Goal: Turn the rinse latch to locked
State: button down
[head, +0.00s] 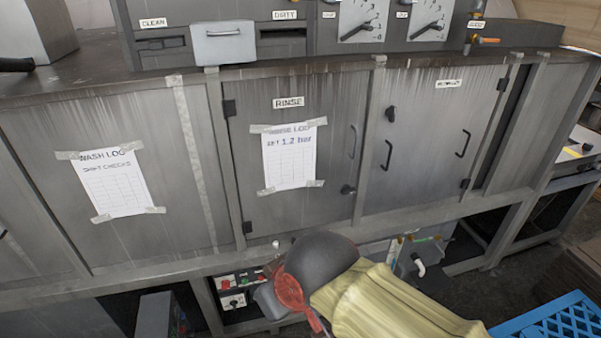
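The rinse door (240,170) is a grey metal panel labelled RINSE, near the middle of the head view. It looks closed. A small dark latch (348,189) sits low at its right edge, below a vertical handle (352,142). The latch is too small to tell whether it is locked. My gripper's fingers cannot be made out, and nothing of mine is seen touching the latch.
The right-hand door (425,125) has a black knob (390,114) and dark handles. A taped paper (290,160) hangs on the rinse door, and a wash log (113,183) hangs left. Dials stand above. A blue crate (550,322) is at lower right.

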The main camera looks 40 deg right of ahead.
aim_at(346, 190)
jog(key=z, duration=1.4)
jog(key=i+l, duration=0.1)
jog(key=l, duration=0.2)
jog(key=i+l, duration=0.15)
jog(key=l, duration=0.15)
jog(key=i+l, duration=0.1)
jog(key=l, duration=0.2)
jog(key=i+l+u, duration=0.1)
jog(key=l, duration=0.2)
